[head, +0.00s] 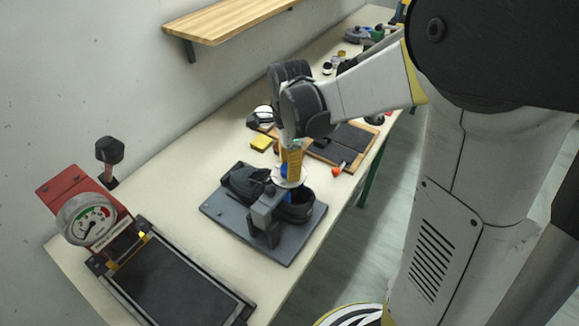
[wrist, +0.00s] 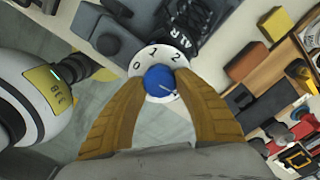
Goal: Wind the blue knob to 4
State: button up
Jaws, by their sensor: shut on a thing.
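The blue knob (wrist: 159,79) sits at the centre of a white dial (wrist: 152,55) in the wrist view. The numbers 0, 1 and 2 show on the dial; the part behind my right finger is hidden. A pale line on the knob points to the lower right, past the 2, toward that finger. My gripper (wrist: 161,84) is shut on the knob, one yellow finger on each side. In the head view my gripper (head: 291,163) points down at the dial (head: 289,182), which is on the grey fixture (head: 262,217); the knob is mostly hidden there.
A red press with a gauge (head: 88,219) and a dark flat plate (head: 175,285) stand at the left. A yellow block (head: 261,143) and a wooden tray (head: 322,158) lie behind the fixture. A wooden shelf (head: 228,20) hangs on the wall above.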

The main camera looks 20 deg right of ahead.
jog(key=shift+s+m, duration=0.1)
jog(key=shift+m, duration=1.8)
jog(key=o, duration=1.2)
notch_tip(320, 180, up, 12)
